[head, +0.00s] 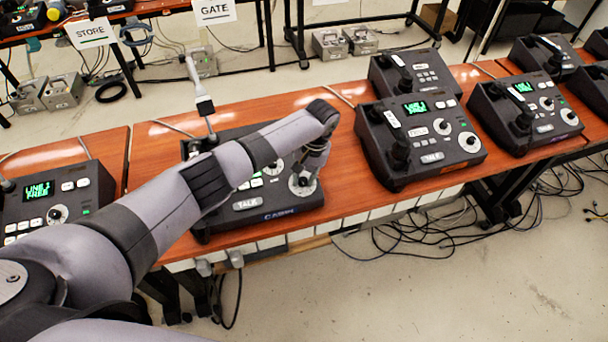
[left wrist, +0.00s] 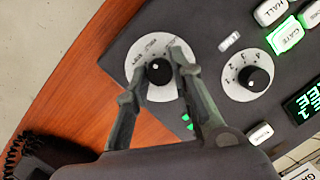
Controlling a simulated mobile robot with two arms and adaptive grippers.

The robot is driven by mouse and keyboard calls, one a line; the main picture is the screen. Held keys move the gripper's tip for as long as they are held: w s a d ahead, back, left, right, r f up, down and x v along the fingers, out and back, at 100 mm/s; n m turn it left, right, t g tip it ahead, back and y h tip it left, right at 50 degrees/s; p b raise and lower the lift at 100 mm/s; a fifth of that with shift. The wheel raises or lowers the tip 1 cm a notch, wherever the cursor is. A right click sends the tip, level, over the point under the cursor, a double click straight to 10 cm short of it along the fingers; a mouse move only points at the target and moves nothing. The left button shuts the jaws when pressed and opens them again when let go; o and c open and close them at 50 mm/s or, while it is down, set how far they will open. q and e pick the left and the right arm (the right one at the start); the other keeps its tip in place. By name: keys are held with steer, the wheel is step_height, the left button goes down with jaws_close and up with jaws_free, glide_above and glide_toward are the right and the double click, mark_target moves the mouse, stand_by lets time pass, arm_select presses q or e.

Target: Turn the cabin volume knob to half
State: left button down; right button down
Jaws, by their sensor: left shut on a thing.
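The cabin phone (head: 218,224) is a black desk unit on the wooden bench, with a blue-white name strip on its front edge and a TALK key. Its volume knob (left wrist: 158,72) is a small black knob on a round white dial, seen in the left wrist view; the dial (head: 301,187) shows in the head view at the unit's front right corner. My left gripper (head: 307,174) points down over this dial, and its two fingers (left wrist: 159,66) are shut on the knob from both sides. The knob's pointer is too small to read surely. My right gripper is out of view.
A second black knob (left wrist: 254,79) on a white dial sits beside it. The lit GATE key (left wrist: 285,36) and a green display (left wrist: 306,103) are close by. Other phones (head: 420,140) stand right and left along the bench (head: 345,205). My left forearm covers much of the cabin phone.

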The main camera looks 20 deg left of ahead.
arm_select(q)
steer(key=shift+m, duration=0.4)
steer(key=c, duration=1.4)
jaws_free()
steer(key=shift+r, duration=0.25)
step_height(320, 180, up, 11)
steer(key=d, duration=0.2)
steer(key=shift+w+r, duration=0.2)
steer(key=shift+w, duration=0.1)
steer(key=shift+d, duration=0.1)
